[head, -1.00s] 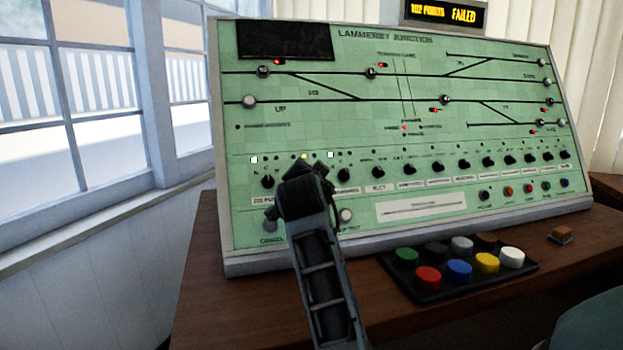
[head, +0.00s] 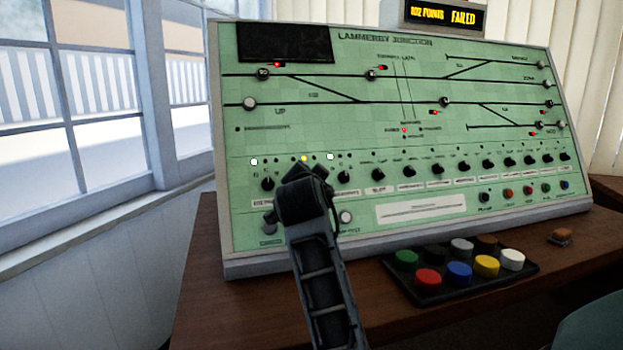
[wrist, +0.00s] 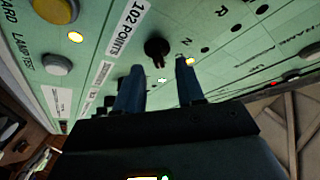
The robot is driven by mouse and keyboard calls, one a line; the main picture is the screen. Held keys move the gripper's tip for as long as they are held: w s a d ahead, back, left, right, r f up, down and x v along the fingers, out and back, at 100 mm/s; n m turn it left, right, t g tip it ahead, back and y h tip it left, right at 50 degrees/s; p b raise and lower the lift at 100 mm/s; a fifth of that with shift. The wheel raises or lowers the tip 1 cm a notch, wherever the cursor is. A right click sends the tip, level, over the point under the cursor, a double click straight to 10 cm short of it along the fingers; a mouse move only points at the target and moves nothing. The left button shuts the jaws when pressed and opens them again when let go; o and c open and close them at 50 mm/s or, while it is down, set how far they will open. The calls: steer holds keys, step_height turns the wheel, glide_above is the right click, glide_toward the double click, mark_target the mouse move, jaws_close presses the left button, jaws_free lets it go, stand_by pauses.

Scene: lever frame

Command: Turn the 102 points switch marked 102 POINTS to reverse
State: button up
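The black rotary switch (wrist: 157,47) stands on the green panel in the wrist view, with the white label 102 POINTS (wrist: 127,25) beside it. An N and an R are printed near it. My gripper (wrist: 158,72) is open, its two blue fingers apart. The switch shows beyond and between the fingertips; I see no grip on it, and the exact gap cannot be told. In the head view my gripper (head: 305,180) is in front of the lower left panel and hides this switch.
The sloped panel (head: 390,125) carries several more knobs close by, including one (head: 267,183) left of my gripper. A yellow lamp (head: 304,158) is lit above it. The display (head: 445,16) reads 102 POINTS FAILED. A tray of coloured buttons (head: 440,292) sits on the wooden desk (head: 205,300).

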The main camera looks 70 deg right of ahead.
steer(key=f+v, duration=0.1)
steer(key=v, duration=0.6)
steer(key=shift+r, duration=0.5)
